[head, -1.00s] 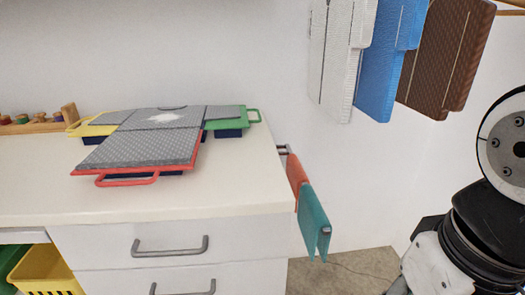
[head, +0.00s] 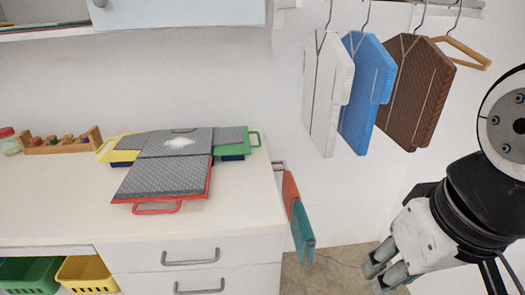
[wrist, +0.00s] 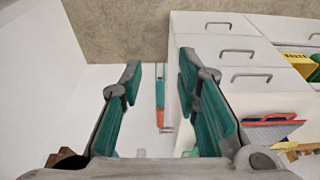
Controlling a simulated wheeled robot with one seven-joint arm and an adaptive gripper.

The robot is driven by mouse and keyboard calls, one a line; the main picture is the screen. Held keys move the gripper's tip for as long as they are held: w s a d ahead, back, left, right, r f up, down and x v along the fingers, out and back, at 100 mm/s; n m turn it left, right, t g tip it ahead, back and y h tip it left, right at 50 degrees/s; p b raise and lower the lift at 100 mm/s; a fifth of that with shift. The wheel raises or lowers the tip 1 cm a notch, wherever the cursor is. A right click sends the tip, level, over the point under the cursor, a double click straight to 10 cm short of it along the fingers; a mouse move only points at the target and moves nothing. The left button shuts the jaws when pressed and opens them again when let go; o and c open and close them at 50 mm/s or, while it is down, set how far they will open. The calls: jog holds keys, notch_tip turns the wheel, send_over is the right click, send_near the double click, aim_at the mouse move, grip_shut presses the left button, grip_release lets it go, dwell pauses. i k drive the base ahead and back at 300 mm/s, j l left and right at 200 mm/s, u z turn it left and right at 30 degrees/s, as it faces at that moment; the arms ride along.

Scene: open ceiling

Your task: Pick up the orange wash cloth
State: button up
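The orange wash cloth (head: 290,192) hangs from a small rail on the right side of the white counter.
The counter (head: 60,205) holds a grey shirt-shaped item (head: 175,155) lying over coloured trays. White, blue (head: 365,95) and brown (head: 415,95) garments hang above right. Drawer handles (head: 190,257) stick out in front. Floor is clear between cloths and gripper.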

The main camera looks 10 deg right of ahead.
aim_at(290, 191)
jog(key=i+j, duration=0.75)
jog(key=i, duration=0.1)
